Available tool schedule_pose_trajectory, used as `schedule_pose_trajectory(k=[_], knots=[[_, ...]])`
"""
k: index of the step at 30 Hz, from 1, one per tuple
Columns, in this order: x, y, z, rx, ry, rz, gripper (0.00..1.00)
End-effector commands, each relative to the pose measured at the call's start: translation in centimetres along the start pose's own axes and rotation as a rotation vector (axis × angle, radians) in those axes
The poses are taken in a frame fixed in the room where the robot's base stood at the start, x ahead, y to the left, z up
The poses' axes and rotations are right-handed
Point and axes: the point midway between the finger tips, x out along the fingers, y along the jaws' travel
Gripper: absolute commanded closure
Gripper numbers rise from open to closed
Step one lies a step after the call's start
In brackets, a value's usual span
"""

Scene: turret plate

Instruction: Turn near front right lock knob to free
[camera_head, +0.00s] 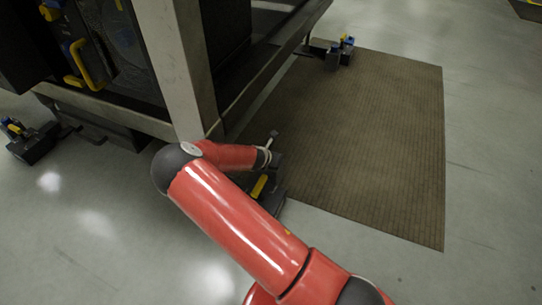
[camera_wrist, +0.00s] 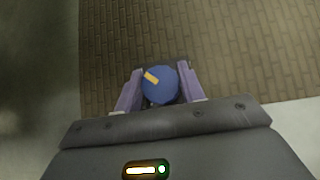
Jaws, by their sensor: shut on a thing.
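The lock knob (camera_wrist: 161,85) is a round blue cap with a yellow pointer mark toward its upper left in the wrist view. My gripper (camera_wrist: 160,88) has its two purple-grey fingers on either side of the knob and is shut on it. In the head view my red arm reaches down to the foot at the near corner of the machine frame, and my gripper (camera_head: 273,160) is there. A dark lock unit with a yellow part (camera_head: 259,186) shows beside it. The knob itself is hidden in the head view.
A brown ribbed mat (camera_head: 370,140) lies to the right. Other lock units stand at the far right corner (camera_head: 341,51) and at the left (camera_head: 32,140). The floor at right is clear.

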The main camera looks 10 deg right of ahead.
Motion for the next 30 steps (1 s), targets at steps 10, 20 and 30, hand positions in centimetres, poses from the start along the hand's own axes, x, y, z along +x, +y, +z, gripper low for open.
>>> schedule_pose_trajectory(k=[10,20,30], knots=[[0.05,0.10,-0.12,0.032,0.002,-0.030,0.84],[0.06,0.09,-0.16,0.032,0.003,-0.030,0.56],[0.04,0.03,-0.09,0.032,0.002,-0.031,0.39]])
